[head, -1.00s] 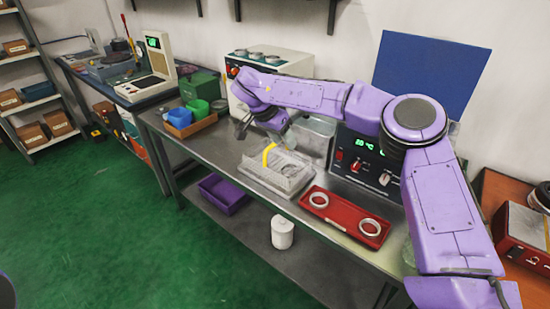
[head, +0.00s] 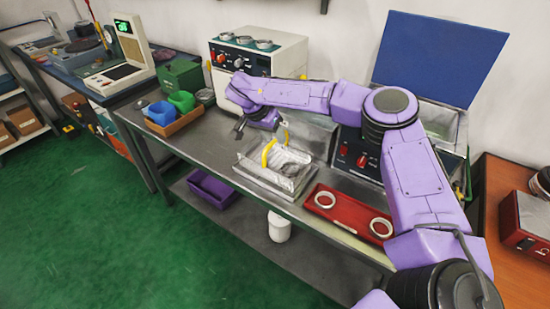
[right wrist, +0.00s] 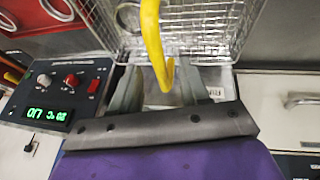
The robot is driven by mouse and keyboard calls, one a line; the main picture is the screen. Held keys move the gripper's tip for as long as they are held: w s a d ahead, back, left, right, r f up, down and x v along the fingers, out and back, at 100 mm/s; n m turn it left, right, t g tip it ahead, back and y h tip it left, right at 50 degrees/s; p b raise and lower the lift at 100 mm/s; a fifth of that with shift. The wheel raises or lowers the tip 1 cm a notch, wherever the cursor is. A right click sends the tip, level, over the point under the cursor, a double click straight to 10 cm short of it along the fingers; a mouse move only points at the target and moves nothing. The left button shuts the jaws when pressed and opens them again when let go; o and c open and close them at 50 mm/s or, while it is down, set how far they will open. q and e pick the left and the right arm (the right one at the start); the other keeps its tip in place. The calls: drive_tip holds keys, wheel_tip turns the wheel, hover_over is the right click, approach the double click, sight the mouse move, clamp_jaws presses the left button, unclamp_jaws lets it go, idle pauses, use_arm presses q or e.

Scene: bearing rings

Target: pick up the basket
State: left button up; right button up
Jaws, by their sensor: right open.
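The basket is a wire mesh basket (head: 284,170) with a yellow handle (head: 268,151), on the metal bench in the head view. A ring shows inside it. My right gripper (head: 262,129) is over the basket, close to the handle. In the right wrist view, the yellow handle (right wrist: 153,40) comes down between the open fingers of my right gripper (right wrist: 160,76), and the wire basket (right wrist: 205,28) lies beyond them. I cannot tell whether a finger touches the handle. My left gripper is not in view.
A red tray (head: 348,214) with two rings lies right of the basket. A machine with a blue lid (head: 437,56) stands behind it. Blue and green bins (head: 181,102) stand to the left. A purple bin (head: 213,188) and white canister (head: 279,227) sit on the lower shelf.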

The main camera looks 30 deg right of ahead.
drive_tip(key=x, duration=0.2)
drive_tip(key=shift+d+f, duration=0.2)
drive_tip(key=shift+f, duration=0.15)
clamp_jaws()
drive_tip(key=shift+r, duration=0.1)
idle(1.0)
